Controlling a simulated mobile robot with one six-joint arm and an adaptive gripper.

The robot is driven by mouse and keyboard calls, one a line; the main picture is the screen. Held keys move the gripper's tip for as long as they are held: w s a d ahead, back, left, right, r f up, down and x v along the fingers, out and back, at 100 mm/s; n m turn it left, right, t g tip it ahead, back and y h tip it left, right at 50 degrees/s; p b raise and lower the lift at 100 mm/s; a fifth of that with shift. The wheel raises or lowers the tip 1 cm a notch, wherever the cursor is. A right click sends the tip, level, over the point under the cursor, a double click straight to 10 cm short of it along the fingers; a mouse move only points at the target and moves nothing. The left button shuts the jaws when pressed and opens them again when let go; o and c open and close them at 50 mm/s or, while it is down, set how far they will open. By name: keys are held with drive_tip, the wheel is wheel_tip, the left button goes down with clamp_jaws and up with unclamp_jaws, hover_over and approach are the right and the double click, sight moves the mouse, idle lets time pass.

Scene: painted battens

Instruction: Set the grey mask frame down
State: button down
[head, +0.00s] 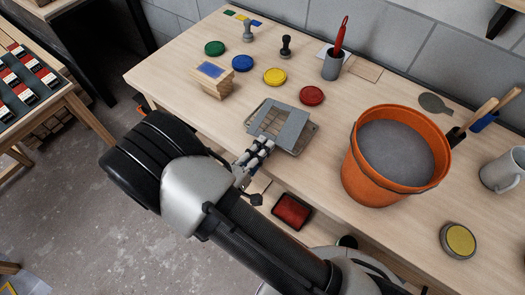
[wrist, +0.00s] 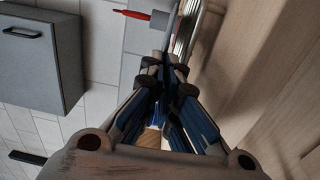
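The grey mask frame (head: 291,129) is a flat grey plate with an opening, over the near-middle part of the workbench. A pale wooden piece shows through its opening and past its right edge. My gripper (head: 264,143) is at the frame's near edge. In the wrist view the fingers of my gripper (wrist: 168,68) converge on the thin grey edge of the frame (wrist: 173,32), so it is shut on it. Whether the frame touches what lies under it cannot be told.
An orange bucket (head: 364,178) stands close to the right. Red (head: 311,95), yellow (head: 275,76), blue (head: 243,63) and green (head: 214,48) discs lie behind. A wooden block stack (head: 212,82) stands left. A grey cup (head: 332,66) holds a red-handled tool.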

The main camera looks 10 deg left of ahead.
wheel_tip(320, 180, down, 2)
drive_tip(key=shift+f, duration=0.1)
drive_tip(key=c, duration=2.1)
unclamp_jaws()
drive_tip(key=shift+r, duration=0.2)
drive_tip(key=p+v, duration=0.1)
drive_tip(key=v, duration=1.1)
drive_tip(key=shift+f+p, duration=0.15)
drive_tip(key=shift+p, duration=0.15)
